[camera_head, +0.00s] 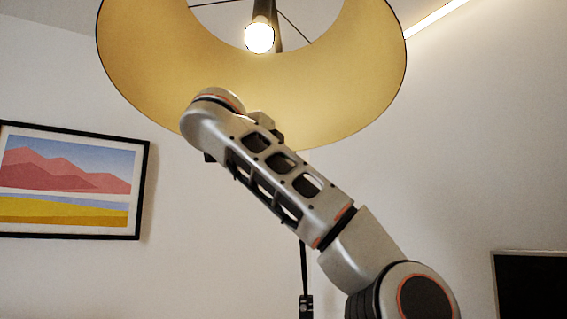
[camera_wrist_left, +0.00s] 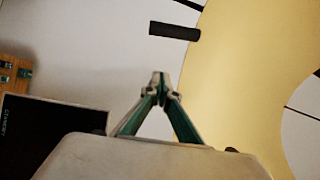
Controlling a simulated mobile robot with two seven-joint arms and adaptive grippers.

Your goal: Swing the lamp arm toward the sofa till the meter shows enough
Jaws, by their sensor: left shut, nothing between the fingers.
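The lamp's large yellow shade (camera_head: 330,90) fills the top of the head view, seen from below, with a lit bulb (camera_head: 260,38) inside. It also shows in the left wrist view (camera_wrist_left: 225,70). A short dark rod (camera_wrist_left: 175,31) sticks out at the shade's left edge there. My left gripper (camera_wrist_left: 160,80) is shut and empty, its tips below the rod in the picture; I cannot tell if they touch anything. In the head view my arm crosses in front of the shade and its fingers are hidden. No sofa or readable meter shows. My right gripper is not in view.
A framed mountain picture (camera_head: 70,180) hangs on the left wall. A dark screen edge (camera_head: 530,285) is at lower right. A thin dark pole (camera_head: 304,265) stands behind my arm. The wrist view shows a dark panel with small lettering (camera_wrist_left: 40,130) and an orange-brown piece (camera_wrist_left: 12,75).

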